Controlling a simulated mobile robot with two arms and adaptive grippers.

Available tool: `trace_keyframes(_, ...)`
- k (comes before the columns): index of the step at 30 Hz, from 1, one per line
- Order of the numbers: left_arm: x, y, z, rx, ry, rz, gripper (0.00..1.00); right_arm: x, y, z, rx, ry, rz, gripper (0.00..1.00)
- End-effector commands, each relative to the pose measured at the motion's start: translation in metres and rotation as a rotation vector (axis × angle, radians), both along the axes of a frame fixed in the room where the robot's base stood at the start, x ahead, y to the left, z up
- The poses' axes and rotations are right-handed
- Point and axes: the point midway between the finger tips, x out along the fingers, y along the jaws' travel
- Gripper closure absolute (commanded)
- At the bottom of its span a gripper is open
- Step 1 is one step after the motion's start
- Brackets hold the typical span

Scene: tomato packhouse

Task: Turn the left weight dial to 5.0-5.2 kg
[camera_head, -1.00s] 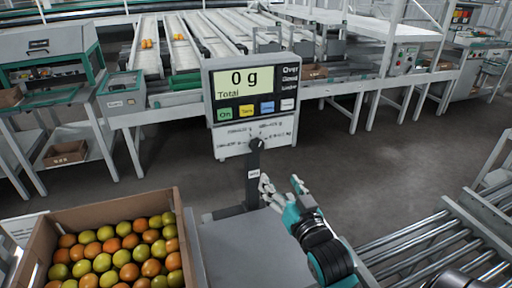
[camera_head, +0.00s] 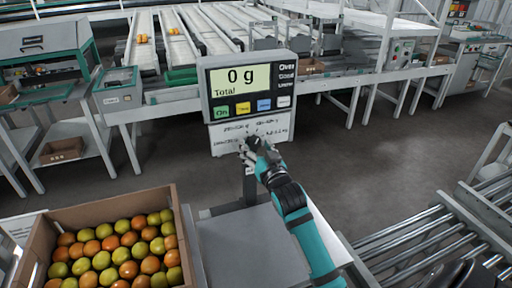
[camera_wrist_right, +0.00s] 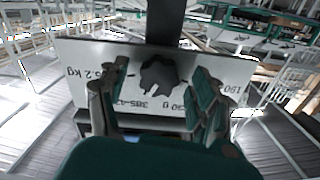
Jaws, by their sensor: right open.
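The scale's dial panel (camera_head: 222,143) is a white plate with printed weight ranges, under the display (camera_head: 251,83), which reads 0 g. In the head view my right gripper (camera_head: 253,149) is in front of the panel and covers most of the dial. In the right wrist view the dark dial knob (camera_wrist_right: 158,75) shows between the two open fingers of the right gripper (camera_wrist_right: 152,95). The panel (camera_wrist_right: 85,62) looks upside down there, with a label ending in 5.2 kg at left. I cannot tell whether the fingers touch the knob, or its setting.
A cardboard box (camera_head: 183,222) of red and green tomatoes stands left of the scale's grey platform (camera_head: 240,240). A roller conveyor (camera_head: 420,245) is at the right. Sorting lanes (camera_head: 165,50) run behind the scale. Floor is clear to the scale's right.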

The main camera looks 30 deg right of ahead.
Motion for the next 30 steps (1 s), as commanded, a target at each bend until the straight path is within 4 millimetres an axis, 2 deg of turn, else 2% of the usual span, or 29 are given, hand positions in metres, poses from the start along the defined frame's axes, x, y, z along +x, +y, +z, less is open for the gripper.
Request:
trace_keyframes(5,-0.001,0.0,0.0,0.001,0.003,0.0,0.6,0.0,0.0,0.0,0.0,0.0,0.0,0.36)
trace_keyframes(15,-0.002,0.0,0.0,0.001,0.004,0.0,0.6,0.0,0.0,0.0,0.0,-0.001,0.0,0.8)
trace_keyframes(18,-0.002,0.0,0.0,0.0,0.004,0.0,0.6,0.0,0.0,0.0,0.0,-0.001,0.001,0.91)
trace_keyframes(30,-0.003,-0.001,0.012,0.0,0.005,0.0,0.6,0.0,0.001,0.003,0.091,-0.022,-0.001,0.91)
